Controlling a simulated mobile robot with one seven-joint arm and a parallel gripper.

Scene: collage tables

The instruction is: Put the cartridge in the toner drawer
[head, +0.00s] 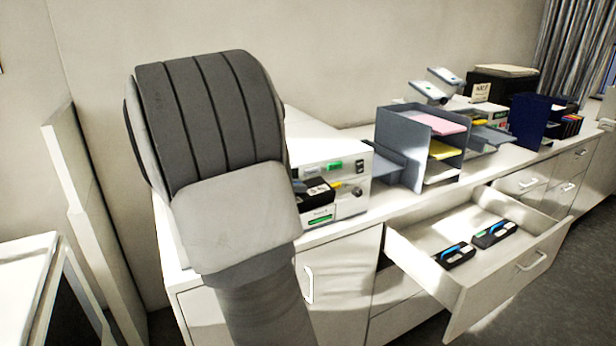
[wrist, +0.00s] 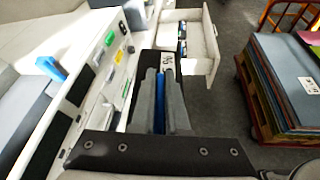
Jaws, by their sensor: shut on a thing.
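In the wrist view, my gripper (wrist: 161,103) is shut on the blue grip of a black cartridge (wrist: 146,66). A white label (wrist: 168,64) shows past the fingertips, and much of the cartridge is hidden by the fingers. The white printer (wrist: 118,70) runs along the left of them. In the head view, my arm hides the gripper and part of the printer (head: 345,165). A black part with a green-marked white front (head: 320,216) juts from the printer's lower front. I cannot tell whether this is the toner drawer, or whether the held cartridge shows there.
An open cabinet drawer (head: 405,246) holds two black cartridges with blue grips (head: 458,256) (head: 494,234). A grey paper tray rack (head: 400,140) stands right of the printer. In the wrist view, a pallet of stacked sheets (wrist: 285,80) stands at right, with open floor between.

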